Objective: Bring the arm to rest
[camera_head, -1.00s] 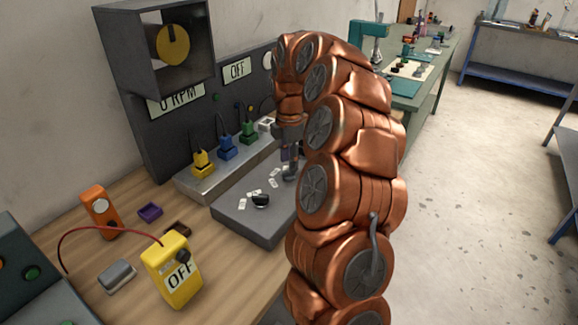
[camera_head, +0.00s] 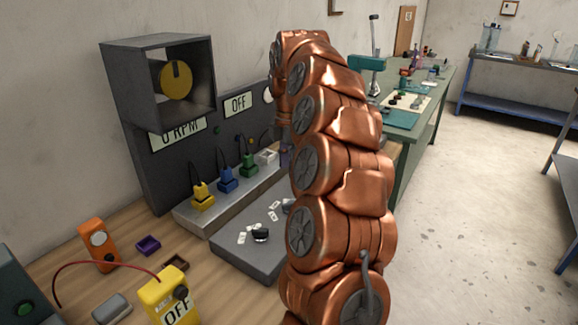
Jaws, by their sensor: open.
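My copper-coloured arm (camera_head: 340,190) stands upright in the middle of the view and bends over at the top left. My gripper (camera_head: 284,154) hangs down on the far side of the arm. Only a thin sliver of it shows, and its fingertips are hidden behind the arm links. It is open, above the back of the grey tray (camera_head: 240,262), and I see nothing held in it.
The tray holds small white pieces and a dark round part (camera_head: 261,235). Behind it stand coloured plugs on a metal block (camera_head: 190,217) and a panel (camera_head: 160,165) reading "0 RPM" and "OFF". A yellow meter (camera_head: 168,298) stands front left.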

